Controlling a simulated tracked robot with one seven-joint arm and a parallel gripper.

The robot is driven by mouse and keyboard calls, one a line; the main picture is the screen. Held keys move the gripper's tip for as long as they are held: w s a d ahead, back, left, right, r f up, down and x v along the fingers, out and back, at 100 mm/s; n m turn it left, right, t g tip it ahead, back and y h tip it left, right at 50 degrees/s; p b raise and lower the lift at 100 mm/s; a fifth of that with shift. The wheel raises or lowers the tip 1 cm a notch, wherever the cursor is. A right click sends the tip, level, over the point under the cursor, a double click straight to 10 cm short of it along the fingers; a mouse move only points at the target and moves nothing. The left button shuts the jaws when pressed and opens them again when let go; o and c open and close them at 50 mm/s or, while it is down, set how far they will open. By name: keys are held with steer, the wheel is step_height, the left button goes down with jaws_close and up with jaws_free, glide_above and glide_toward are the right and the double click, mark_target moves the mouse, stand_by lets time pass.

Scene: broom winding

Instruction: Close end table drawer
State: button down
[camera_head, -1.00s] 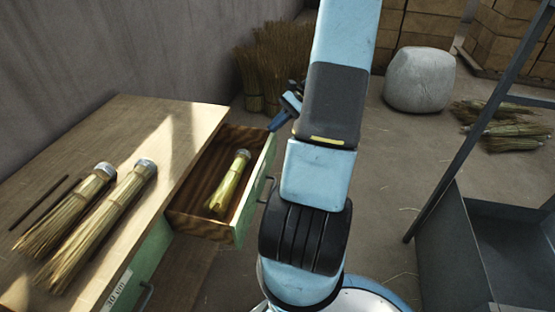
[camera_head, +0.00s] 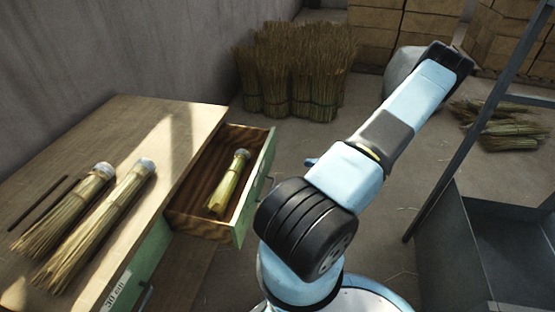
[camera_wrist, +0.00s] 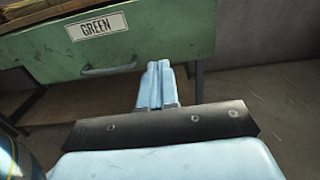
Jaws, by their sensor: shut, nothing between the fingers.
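The end table (camera_head: 75,125) has a pale wooden top and stands at the left in the head view. Its green-fronted drawer (camera_head: 255,190) is pulled out to the right, with a small straw bundle (camera_head: 228,183) lying inside. In the wrist view the green drawer front (camera_wrist: 160,38) fills the top, with a label reading "GREEN" (camera_wrist: 97,27) and a handle (camera_wrist: 108,70) below it. My gripper (camera_wrist: 160,68) is shut and empty, pointing at the lower part of the drawer front, right of the handle. Whether it touches is unclear. In the head view my arm mostly hides the gripper.
Two straw brooms (camera_head: 110,210) and a dark rod (camera_head: 38,202) lie on the table top. Straw bundles (camera_head: 290,70) stand by the back wall. A grey metal bin (camera_head: 480,240) with a frame is at the right. The floor between the drawer and bin is open apart from my base.

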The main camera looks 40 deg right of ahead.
mark_target(269, 157)
steer(key=x, duration=1.3)
steer(key=shift+w+a, duration=0.15)
steer(key=shift+w, duration=0.25)
steer(key=shift+a, duration=0.15)
steer(key=shift+w, duration=0.15)
